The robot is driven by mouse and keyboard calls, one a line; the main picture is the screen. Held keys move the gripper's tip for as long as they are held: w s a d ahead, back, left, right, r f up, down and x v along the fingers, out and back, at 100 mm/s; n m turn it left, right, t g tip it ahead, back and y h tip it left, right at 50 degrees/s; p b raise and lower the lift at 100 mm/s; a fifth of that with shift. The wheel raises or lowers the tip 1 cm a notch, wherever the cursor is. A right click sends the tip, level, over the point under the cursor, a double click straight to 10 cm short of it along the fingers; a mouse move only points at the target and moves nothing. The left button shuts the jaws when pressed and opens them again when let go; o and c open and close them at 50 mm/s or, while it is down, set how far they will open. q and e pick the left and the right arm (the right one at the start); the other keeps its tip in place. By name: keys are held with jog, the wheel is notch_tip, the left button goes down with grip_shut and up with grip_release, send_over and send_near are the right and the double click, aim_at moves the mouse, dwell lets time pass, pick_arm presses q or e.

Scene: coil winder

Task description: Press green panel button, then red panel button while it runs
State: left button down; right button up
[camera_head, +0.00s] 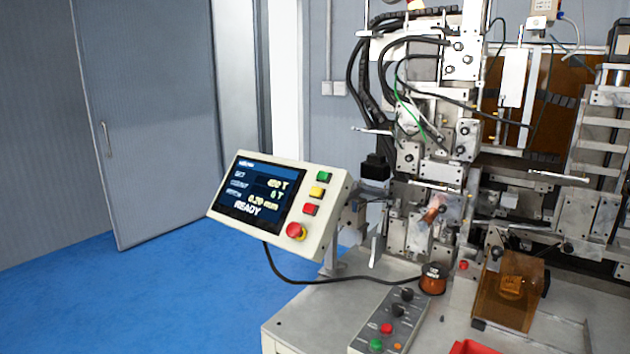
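A white tilted control panel (328,214) stands at the left of the machine. Its screen (257,196) is lit and reads READY, with a count that looks like 0 T. Down the panel's right side are a green button (324,176), a yellow button (317,192) and a red button (311,209). A round red mushroom knob (296,230) on a yellow ring sits below them. Neither my left nor my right gripper is in view, and nothing covers the buttons.
The coil winder (430,150) fills the right side. A grey button box (364,330) with green, red and orange buttons and black knobs lies on the bench (300,322). A copper wire spool (433,284) and a red tray (472,347) are nearby. Blue floor (150,300) is clear at left.

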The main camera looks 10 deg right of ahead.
jog(key=shift+c, duration=0.3)
jog(key=shift+d, duration=0.1)
grip_shut()
dwell(1.6)
